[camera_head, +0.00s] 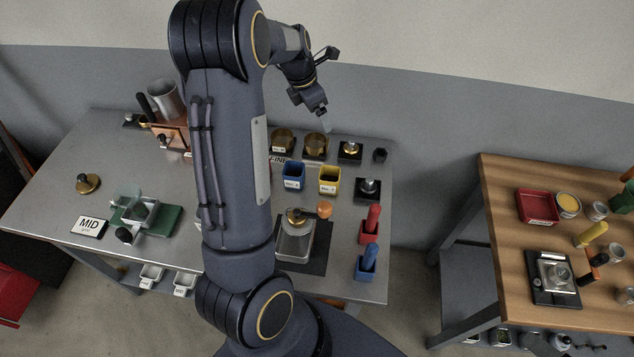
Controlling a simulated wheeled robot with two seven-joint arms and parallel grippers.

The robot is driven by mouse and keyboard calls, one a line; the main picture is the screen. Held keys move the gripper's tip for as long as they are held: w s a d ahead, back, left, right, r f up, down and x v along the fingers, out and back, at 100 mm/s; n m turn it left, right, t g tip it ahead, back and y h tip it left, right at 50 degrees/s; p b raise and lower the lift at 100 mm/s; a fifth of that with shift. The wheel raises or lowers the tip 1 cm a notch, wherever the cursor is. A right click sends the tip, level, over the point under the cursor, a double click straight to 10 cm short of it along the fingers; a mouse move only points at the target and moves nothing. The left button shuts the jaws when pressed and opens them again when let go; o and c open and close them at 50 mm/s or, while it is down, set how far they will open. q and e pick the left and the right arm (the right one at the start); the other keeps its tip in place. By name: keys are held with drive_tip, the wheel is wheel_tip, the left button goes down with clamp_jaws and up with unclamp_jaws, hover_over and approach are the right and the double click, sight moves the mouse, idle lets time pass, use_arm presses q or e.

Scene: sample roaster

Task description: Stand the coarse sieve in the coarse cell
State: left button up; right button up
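Two brass cups that look like sieves, a left one (283,140) and a right one (315,145), stand at the back of the grey bench. A card reading FINE (279,160) lies in front of the left one. I cannot tell which sieve is coarse, and no coarse label is readable. The one arm in view, apparently my left, rises from the bottom and bends over the bench. Its gripper (325,122) points down just above and behind the right brass cup. Its fingers are too small to judge. My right gripper is out of view.
My arm hides the bench's middle. A MID card (89,227), a green-based device (147,217) and a copper box (171,137) are left. Blue (292,177) and yellow (329,180) bins and a scale (295,244) are right. A wooden table (505,220) stands apart, right.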

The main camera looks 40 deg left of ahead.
use_arm(q)
drive_tip(key=s+d+r+m+t+h, duration=0.1)
drive_tip(key=s+d+r+m, duration=0.5)
drive_tip(key=s+d+m, duration=0.35)
drive_tip(key=s+d+r+m+t+h, duration=0.1)
drive_tip(key=s+d+r+m+h, duration=0.1)
drive_tip(key=s+d+r+m, duration=0.6)
drive_tip(key=s+d+f+m+b, duration=0.4)
drive_tip(key=s+f+m, duration=0.5)
drive_tip(key=m, duration=0.3)
drive_tip(key=shift+s+d+f+t+y+b, duration=0.2)
drive_tip(key=shift+f+t+y+b, duration=0.1)
drive_tip(key=shift+f+t+b, duration=0.15)
